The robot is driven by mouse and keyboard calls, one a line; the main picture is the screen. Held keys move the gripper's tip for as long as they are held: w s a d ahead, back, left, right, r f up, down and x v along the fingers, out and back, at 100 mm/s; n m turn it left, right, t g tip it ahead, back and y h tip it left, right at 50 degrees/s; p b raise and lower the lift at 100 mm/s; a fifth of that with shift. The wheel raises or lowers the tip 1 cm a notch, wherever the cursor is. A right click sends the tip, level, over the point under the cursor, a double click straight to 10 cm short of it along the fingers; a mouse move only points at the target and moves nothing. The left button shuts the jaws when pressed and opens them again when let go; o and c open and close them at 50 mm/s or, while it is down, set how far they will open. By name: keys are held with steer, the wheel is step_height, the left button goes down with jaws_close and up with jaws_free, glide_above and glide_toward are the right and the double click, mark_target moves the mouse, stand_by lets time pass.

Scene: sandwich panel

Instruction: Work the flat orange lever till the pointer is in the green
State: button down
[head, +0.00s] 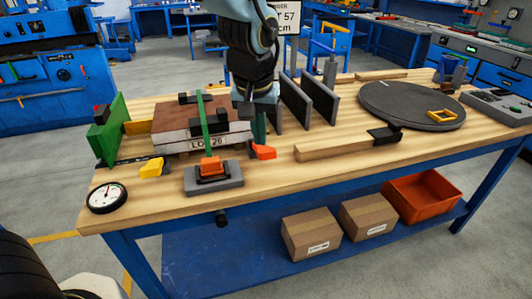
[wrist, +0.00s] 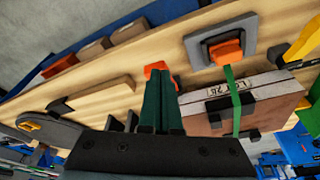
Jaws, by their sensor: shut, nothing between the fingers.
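The flat orange lever (head: 211,166) sits on a grey base at the table's front edge, below a green strap. It also shows in the wrist view (wrist: 225,50), to the right of my fingertips. A round white dial (head: 107,197) with a dark pointer lies at the front left corner; any green zone on it is too small to make out. My gripper (head: 259,132) is shut and empty, pointing down to the right of the strapped panel, apart from the lever. Its dark green fingers (wrist: 160,84) partly hide a second orange piece (wrist: 156,68); contact with it cannot be told.
The strapped panel stack (head: 180,145) stands behind the lever. A yellow piece (head: 152,168) and a green block (head: 106,132) are to its left. Dark upright plates (head: 295,100), a wooden bar (head: 335,148) and a grey disc (head: 410,103) are to the right. The front right tabletop is clear.

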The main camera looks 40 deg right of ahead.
steer(key=shift+v, duration=0.9)
stand_by(0.8)
steer(key=w+a+n, duration=0.2)
steer(key=w+a, duration=0.6)
steer(key=w+a+f+n, duration=0.1)
steer(key=a+n, duration=0.1)
steer(key=a, duration=0.7)
steer(key=w+a+f+n+y, duration=0.1)
steer(key=w+a+n, duration=0.1)
steer(key=a, duration=0.8)
steer(key=w+a+f+n+y, duration=0.1)
steer(key=a+f+n, duration=0.1)
steer(key=a, duration=0.8)
steer(key=shift+w+n, duration=0.3)
steer(key=shift+n, duration=0.1)
